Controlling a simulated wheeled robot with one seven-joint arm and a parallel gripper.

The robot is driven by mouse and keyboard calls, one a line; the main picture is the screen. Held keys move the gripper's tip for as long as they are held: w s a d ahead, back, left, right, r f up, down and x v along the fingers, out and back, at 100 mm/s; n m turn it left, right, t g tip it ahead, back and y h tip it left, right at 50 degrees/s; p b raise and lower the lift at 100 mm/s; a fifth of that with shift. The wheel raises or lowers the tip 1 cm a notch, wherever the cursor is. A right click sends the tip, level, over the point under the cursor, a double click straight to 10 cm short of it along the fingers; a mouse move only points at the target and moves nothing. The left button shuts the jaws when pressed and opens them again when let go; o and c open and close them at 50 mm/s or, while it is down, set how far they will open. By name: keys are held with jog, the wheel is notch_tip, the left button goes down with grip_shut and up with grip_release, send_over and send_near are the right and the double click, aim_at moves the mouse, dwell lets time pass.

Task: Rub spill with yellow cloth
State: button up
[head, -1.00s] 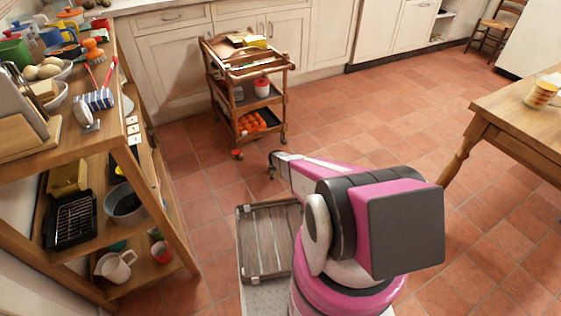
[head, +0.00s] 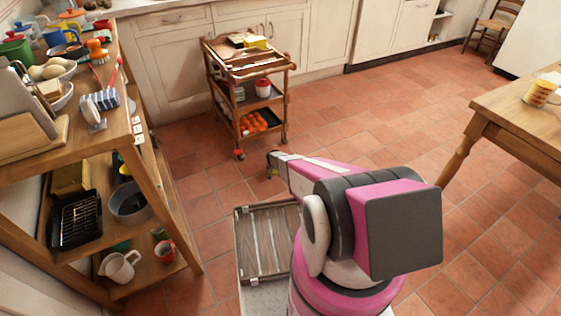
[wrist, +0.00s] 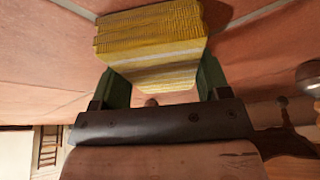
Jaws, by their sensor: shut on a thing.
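My gripper (wrist: 162,72) is shut on the yellow cloth (wrist: 152,38), a ribbed yellow piece with pale stripes, held between its green fingers in the wrist view. In the head view my gripper (head: 273,163) is at the end of the pink arm, low over the tiled floor and just in front of the wooden cart (head: 208,68); the cloth is too small to make out clearly there. I cannot pick out a spill in either view. A small yellow item (head: 256,42) lies on the cart's top.
A loaded wooden shelf (head: 160,185) stands close on the left. A wooden table (head: 510,108) with a mug (head: 540,93) is at the right. A slatted tray (head: 262,235) lies beside my arm's base. Open tiled floor (head: 390,130) lies between cart and table.

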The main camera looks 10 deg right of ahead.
notch_tip(320, 180, up, 2)
jog(key=shift+r, duration=0.2)
jog(key=shift+w+r, duration=0.2)
jog(key=shift+r, duration=2.65)
jog(key=shift+r, duration=0.1)
